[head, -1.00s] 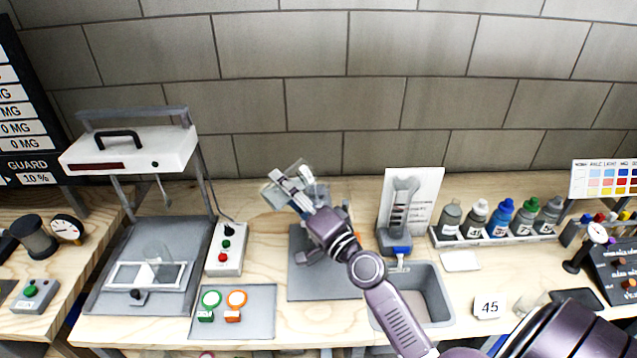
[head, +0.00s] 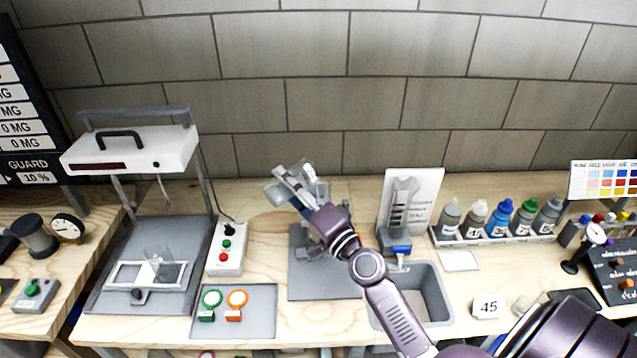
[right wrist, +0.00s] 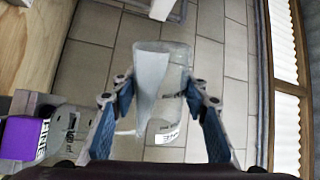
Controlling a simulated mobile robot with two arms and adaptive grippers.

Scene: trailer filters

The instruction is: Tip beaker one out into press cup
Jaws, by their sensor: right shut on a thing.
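My right gripper (head: 296,184) is shut on a clear beaker (head: 280,192) above the grey mat at the middle of the bench. In the right wrist view the beaker (right wrist: 163,90) sits between the blue finger pads; it has a pale grey-white mass inside and a small white label. In the head view the beaker looks tilted, and the fingers partly cover it. A clear cup-like vessel (head: 160,269) stands in the white frame on the press base; I cannot tell surely that it is the press cup. My left gripper is out of view.
The press (head: 130,150) stands at the left, with a control box (head: 227,247) beside it. Green and orange rings lie on a small grey mat (head: 262,322).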

